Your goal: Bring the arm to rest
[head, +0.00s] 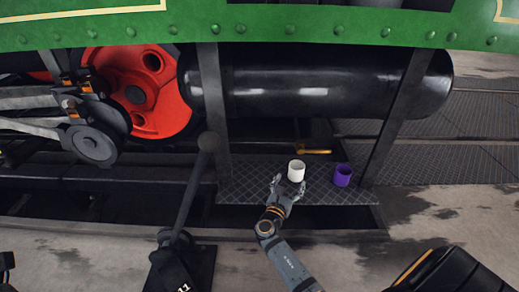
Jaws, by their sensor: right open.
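My right gripper (289,184) reaches up from the bottom of the head view, with its fingers open. A white cup (296,171) stands upright on the dark chequered step plate (240,184), right at the fingertips. The fingers lie at the near side of the cup; I cannot tell whether they touch it. A purple cup (342,176) stands upright on the same plate, to the right of the white one and apart from the gripper. My left gripper is not in view.
A black cylinder (320,88) hangs above the plate, between dark struts (398,115). A lever (192,192) on a black base stands left of my arm. A red wheel (135,92) is at the left. Open paved floor (345,262) lies in front of the plate.

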